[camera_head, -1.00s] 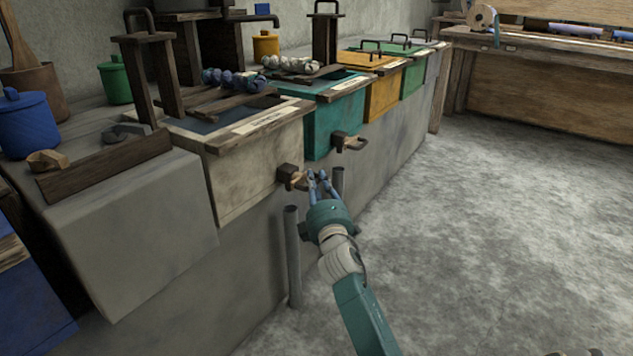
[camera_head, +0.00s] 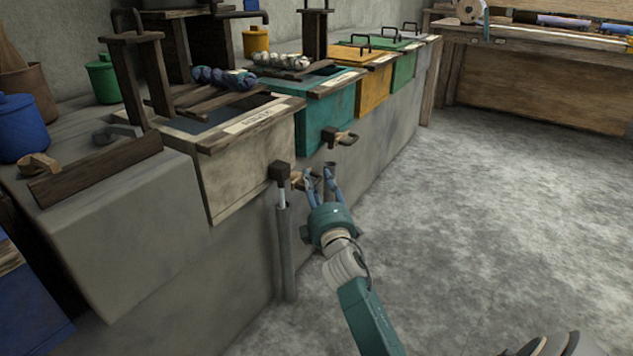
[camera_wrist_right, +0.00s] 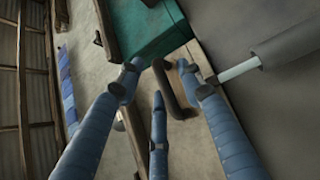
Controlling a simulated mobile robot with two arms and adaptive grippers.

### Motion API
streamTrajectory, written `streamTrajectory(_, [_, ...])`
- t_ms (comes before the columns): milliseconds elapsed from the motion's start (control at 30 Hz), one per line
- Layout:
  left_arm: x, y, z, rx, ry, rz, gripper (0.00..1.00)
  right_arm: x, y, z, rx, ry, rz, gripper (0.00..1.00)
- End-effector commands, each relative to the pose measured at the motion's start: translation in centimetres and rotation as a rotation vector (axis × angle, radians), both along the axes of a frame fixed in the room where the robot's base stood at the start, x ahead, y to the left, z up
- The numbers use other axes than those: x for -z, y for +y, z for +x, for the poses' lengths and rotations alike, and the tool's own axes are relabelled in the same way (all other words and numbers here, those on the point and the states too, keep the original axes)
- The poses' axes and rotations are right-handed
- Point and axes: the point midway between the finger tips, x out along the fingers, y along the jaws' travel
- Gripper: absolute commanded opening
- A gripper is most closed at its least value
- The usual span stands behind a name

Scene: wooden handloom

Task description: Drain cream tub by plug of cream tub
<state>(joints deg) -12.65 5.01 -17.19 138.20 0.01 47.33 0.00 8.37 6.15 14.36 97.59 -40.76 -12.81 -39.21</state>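The cream tub (camera_head: 248,160) stands in the bench with a dark spout block (camera_head: 280,172) low on its front. A pale stream (camera_head: 281,197) runs from the block into the grey upright pipe (camera_head: 286,250); it also shows in the right wrist view (camera_wrist_right: 238,69). The plug's tan grip (camera_head: 298,181) sits just right of the block, partly hidden by my fingers. My right gripper (camera_head: 318,177) has its fingers around the plug. In the right wrist view, a dark bent handle (camera_wrist_right: 167,88) lies between the fingertips. My left gripper is out of view.
The teal tub (camera_head: 318,122) with its own plug (camera_head: 340,138) is close beyond my right gripper. Yellow and green tubs follow farther back. The floor (camera_head: 480,210) to the right is clear.

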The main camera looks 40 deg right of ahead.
Motion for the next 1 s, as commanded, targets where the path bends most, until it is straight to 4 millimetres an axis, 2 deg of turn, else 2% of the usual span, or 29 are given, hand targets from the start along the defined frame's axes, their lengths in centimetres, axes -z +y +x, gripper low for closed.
streamTrajectory(500, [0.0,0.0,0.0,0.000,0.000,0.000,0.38,1.5,3.8,-8.9,0.000,0.001,0.003,0.37])
streamTrajectory(700, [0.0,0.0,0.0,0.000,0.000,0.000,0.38,1.6,4.4,-10.4,0.000,0.001,0.001,0.37])
streamTrajectory(1000, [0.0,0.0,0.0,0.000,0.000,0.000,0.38,1.6,4.5,-10.5,0.000,0.000,0.001,0.37])
